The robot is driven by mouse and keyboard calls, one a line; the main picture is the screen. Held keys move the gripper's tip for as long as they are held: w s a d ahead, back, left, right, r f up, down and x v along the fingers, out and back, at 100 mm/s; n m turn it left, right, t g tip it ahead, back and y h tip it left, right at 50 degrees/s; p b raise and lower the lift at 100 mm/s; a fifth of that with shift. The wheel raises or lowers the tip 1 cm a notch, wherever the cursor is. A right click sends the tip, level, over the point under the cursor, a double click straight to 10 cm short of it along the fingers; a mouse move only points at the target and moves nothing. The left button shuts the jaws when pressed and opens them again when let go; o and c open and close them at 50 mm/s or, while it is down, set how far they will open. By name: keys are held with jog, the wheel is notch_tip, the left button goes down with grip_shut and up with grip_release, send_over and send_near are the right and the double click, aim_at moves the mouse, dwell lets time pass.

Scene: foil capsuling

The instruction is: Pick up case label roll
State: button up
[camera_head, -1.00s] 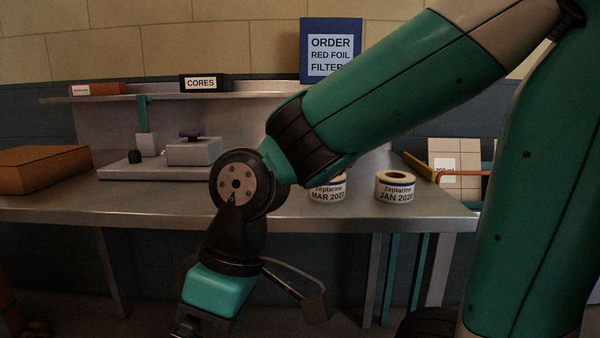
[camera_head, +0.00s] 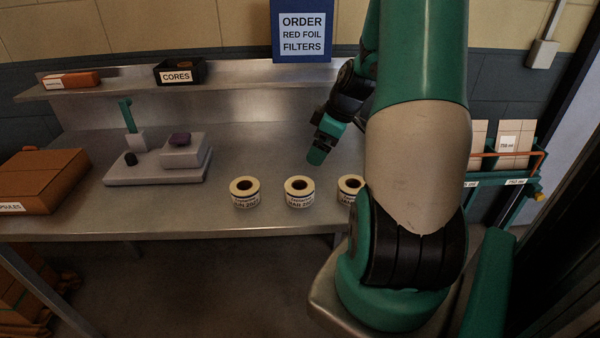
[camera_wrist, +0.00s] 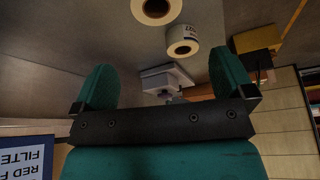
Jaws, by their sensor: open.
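Three white label rolls with dark open cores stand in a row on the metal bench in the head view: a left roll (camera_head: 246,201), a middle roll (camera_head: 300,201) and a right roll (camera_head: 345,197). Their labels read "Zeptarine" with dates; the left looks like JUN and the middle MAR, years blurred. My arm partly hides the right roll. My gripper (camera_head: 318,156) is above the bench, behind the middle and right rolls. In the wrist view my gripper (camera_wrist: 163,80) has its two green fingers wide apart and empty. Two rolls show beyond them, one (camera_wrist: 182,48) whole and one (camera_wrist: 158,18) cut by the top edge.
A grey device (camera_head: 155,170) stands on the bench at left, near a brown carton (camera_head: 40,182). A shelf (camera_head: 225,75) behind holds a black CORES box (camera_head: 180,72) and a blue order sign (camera_head: 302,30). Cartons on a rack (camera_head: 515,150) stand at right.

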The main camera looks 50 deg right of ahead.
aim_at(300, 191)
jog(key=x, duration=0.4)
jog(key=p+x, duration=0.1)
jog(key=x, duration=0.3)
jog(key=p+x, duration=0.1)
jog(key=x, duration=0.3)
jog(key=shift+d, duration=0.25)
jog(key=shift+p+x, duration=1.1)
jog(key=shift+x, duration=1.55)
jog(key=shift+s+d+f, duration=0.1)
jog(key=shift+s+d, duration=0.05)
jog(key=c, duration=0.9)
jog(key=shift+o, duration=0.3)
